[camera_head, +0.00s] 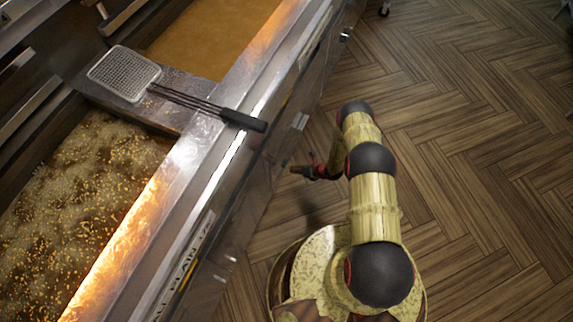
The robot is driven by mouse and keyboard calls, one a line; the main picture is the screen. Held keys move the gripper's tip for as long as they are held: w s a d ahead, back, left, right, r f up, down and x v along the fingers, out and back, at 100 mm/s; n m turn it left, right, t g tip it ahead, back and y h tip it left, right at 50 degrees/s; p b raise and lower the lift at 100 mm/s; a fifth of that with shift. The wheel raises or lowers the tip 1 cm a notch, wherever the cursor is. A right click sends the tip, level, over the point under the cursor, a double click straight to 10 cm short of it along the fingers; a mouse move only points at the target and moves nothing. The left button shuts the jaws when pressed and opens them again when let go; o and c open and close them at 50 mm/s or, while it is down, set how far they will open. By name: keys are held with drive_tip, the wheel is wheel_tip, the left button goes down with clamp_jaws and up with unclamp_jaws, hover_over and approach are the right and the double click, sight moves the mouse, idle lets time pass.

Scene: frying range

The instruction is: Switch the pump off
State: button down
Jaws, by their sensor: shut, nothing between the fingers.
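My gripper (302,171) is shut and empty. It is low beside the front of the fryer (185,178), pointing left toward its front panel, with a small gap visible between them. I cannot make out a pump switch in this view. The front panel is seen steeply from above, so its controls are mostly hidden. A small light plate (300,121) shows on the front panel, above and near my gripper; I cannot tell what it is.
A skimmer (125,73) lies across the divider between two oil vats, its black handle (243,120) jutting over the fryer's front edge. The near vat (80,195) bubbles with crumbs; the far vat (210,38) is calm.

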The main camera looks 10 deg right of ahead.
drive_tip(key=s+d, duration=0.2)
drive_tip(key=d, duration=0.1)
drive_tip(key=shift+s+d, duration=0.1)
drive_tip(key=shift+s, duration=0.1)
idle(0.6)
